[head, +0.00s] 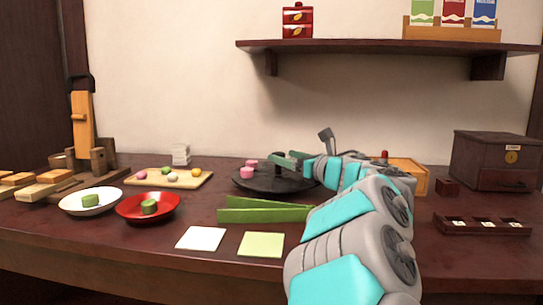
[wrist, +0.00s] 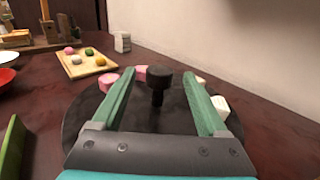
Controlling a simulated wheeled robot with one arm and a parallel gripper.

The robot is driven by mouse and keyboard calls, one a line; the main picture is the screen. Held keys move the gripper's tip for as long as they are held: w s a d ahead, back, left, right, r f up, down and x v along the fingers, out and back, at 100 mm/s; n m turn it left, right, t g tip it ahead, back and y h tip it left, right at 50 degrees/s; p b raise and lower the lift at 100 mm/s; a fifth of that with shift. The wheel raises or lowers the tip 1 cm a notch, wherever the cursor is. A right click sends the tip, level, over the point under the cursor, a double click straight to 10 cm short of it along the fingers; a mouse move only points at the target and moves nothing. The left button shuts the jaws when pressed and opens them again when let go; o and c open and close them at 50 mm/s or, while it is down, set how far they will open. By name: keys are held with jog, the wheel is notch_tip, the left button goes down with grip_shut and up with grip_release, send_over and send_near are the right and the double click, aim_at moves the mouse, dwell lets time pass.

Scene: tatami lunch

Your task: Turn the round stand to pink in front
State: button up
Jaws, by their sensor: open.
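The round stand (head: 262,186) is a dark, low disc at the middle of the table; it also shows in the wrist view (wrist: 78,113). A dark knob (wrist: 158,82) stands upright at its centre. Pink pieces (head: 247,173) sit on its left side in the head view; in the wrist view one pink piece (wrist: 108,81) is left of the knob and another is behind it. A white piece (wrist: 220,105) is at the right, with a pale yellowish one partly hidden by a finger. My gripper (wrist: 162,85) is open over the stand, its green fingers either side of the knob.
A wooden board (head: 198,180) with sweets, a white dish (head: 75,209) and a red dish (head: 130,216) lie left. A green trough-like piece (head: 262,212) and two square sheets lie in front. A drawer box (head: 497,160) stands right. A shelf (head: 390,47) hangs above.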

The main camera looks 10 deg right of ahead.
aim_at(271, 171)
jog(key=x, duration=0.6)
jog(key=shift+w+a, duration=0.15)
jog(key=shift+w, duration=0.15)
jog(key=shift+c, duration=0.3)
grip_shut()
dwell(0.8)
